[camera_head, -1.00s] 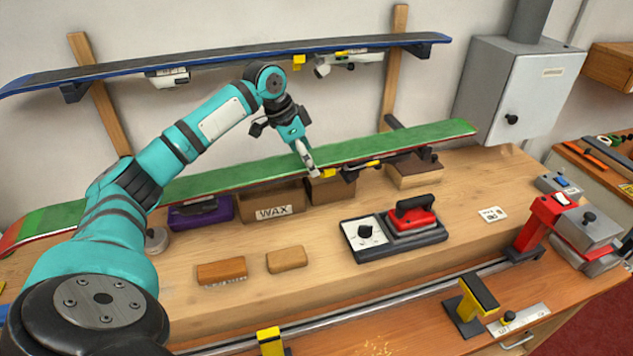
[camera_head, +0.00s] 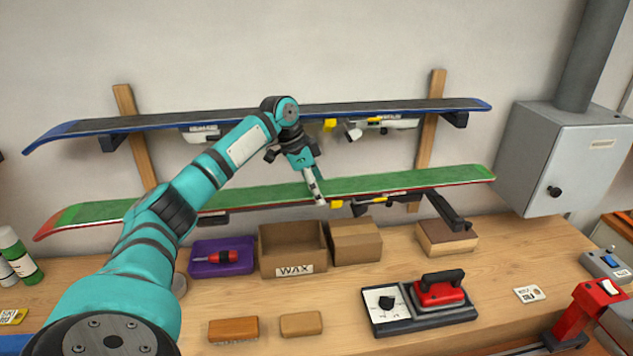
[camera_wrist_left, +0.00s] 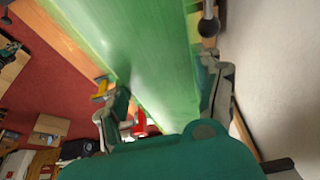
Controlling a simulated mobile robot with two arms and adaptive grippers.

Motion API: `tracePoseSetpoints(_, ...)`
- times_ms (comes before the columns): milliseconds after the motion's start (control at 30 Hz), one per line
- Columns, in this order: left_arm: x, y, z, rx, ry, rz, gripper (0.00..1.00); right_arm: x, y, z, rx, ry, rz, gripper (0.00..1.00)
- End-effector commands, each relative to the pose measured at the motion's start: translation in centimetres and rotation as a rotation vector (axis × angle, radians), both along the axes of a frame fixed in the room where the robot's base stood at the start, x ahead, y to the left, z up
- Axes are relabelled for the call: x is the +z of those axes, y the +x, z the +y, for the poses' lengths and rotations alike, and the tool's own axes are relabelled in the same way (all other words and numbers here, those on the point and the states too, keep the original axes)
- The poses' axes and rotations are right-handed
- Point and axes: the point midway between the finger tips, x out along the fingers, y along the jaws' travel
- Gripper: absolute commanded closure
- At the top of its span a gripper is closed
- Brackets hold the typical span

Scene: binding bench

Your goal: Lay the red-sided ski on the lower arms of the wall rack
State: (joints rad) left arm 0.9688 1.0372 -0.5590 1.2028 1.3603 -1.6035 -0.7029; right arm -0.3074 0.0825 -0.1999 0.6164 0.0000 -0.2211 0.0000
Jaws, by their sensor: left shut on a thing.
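The red-sided ski (camera_head: 400,183) has a green face and lies almost level, lengthwise in front of the wall below the upper ski. My left gripper (camera_head: 317,196) is shut on it near its middle. In the left wrist view, the ski's green face (camera_wrist_left: 150,60) lies between the two fingers. The wall rack has two wooden uprights (camera_head: 430,130). Its right lower arm (camera_head: 447,212) shows under the ski, reaching toward me; I cannot tell whether they touch. The left lower arm is not clearly seen. My right gripper is not in view.
A blue-edged ski (camera_head: 390,108) rests on the rack's upper arms, close above. Below on the bench (camera_head: 510,265) are a WAX box (camera_head: 292,262), another cardboard box (camera_head: 356,243), a purple tray (camera_head: 222,268) and a red waxing iron (camera_head: 440,290). A grey cabinet (camera_head: 575,160) stands right.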

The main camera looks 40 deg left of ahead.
Motion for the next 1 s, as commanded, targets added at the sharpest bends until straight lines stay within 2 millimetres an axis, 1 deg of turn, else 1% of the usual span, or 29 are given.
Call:
tracePoseSetpoints(367, -2.9, 0.0, 0.0, 0.001, 0.000, -0.004, 0.72, 0.1, 0.9, 0.1, 0.000, 0.001, -0.013, 1.00)
tracePoseSetpoints(667, -5.4, 0.0, 0.0, 0.001, 0.000, -0.004, 0.72, 0.1, 0.9, 0.1, 0.000, 0.002, -0.014, 1.00)
tracePoseSetpoints(800, -6.6, 0.1, 0.0, 0.001, 0.000, -0.005, 0.72, -0.3, 0.9, 0.2, -0.001, 0.003, -0.014, 1.00)
tracePoseSetpoints(1000, -7.8, 0.1, 0.0, 0.001, 0.000, -0.005, 0.72, -0.5, 0.9, 0.5, -0.001, 0.006, -0.014, 1.00)
